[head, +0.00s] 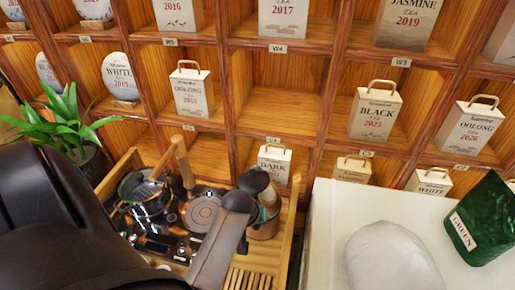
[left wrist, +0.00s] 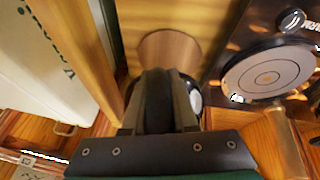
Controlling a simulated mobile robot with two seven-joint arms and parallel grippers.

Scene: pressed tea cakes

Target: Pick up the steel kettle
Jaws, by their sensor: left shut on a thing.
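My left gripper (head: 246,192) is right of this plate, beside a brown cup (head: 265,226) of tools. In the left wrist view, its fingers (left wrist: 158,95) are shut on a dark thing, mostly hidden. My right gripper is not in view.
A shelf with tea boxes, such as the black tea box (head: 375,112), stands behind. A white surface at the right holds a pale rounded lump (head: 392,258) and a green packet (head: 480,220). A potted plant (head: 65,125) stands at the left.

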